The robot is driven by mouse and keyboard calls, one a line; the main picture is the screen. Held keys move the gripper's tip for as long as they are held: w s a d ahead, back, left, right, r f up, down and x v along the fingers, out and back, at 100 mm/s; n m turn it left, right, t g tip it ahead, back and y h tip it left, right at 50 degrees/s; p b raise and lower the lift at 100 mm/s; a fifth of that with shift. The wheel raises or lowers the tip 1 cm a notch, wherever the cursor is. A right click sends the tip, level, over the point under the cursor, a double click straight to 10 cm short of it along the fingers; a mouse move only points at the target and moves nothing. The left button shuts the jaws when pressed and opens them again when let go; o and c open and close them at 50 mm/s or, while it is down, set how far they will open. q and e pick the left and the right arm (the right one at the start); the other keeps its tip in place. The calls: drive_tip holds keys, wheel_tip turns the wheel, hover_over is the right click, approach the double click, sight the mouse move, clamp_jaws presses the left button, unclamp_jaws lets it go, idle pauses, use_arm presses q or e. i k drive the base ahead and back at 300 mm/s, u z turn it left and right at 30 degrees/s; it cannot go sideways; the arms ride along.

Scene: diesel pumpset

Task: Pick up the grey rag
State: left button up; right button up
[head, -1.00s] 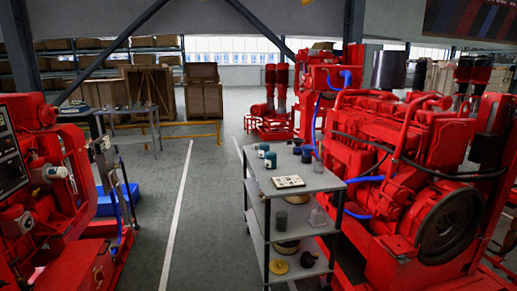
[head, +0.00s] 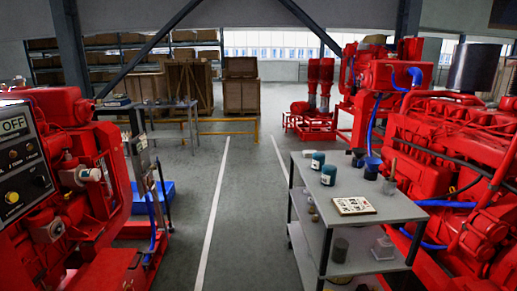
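I cannot make out a grey rag for certain in the head view. A grey shelf cart (head: 375,207) stands right of centre. On its top are two dark teal jars with white lids, one nearer (head: 328,175) and one farther (head: 318,161), a cream board with dark markings (head: 353,206) and a dark blue cup (head: 372,168). A small pale flat item (head: 308,153) lies by the far left edge of the top; it is too small to identify. Neither of my grippers is in view.
A red engine (head: 460,140) stands close behind the cart on the right. A red machine with a control panel (head: 22,160) stands at left, with a blue box (head: 152,191) beyond it. The grey floor (head: 235,235) between is clear. Wooden crates (head: 241,95) stand at the back.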

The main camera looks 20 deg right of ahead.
sight(307, 153)
drive_tip(key=u, duration=0.1)
drive_tip(key=i, duration=1.6)
drive_tip(key=z, duration=0.9)
drive_tip(key=i, duration=0.9)
drive_tip(key=z, duration=0.5)
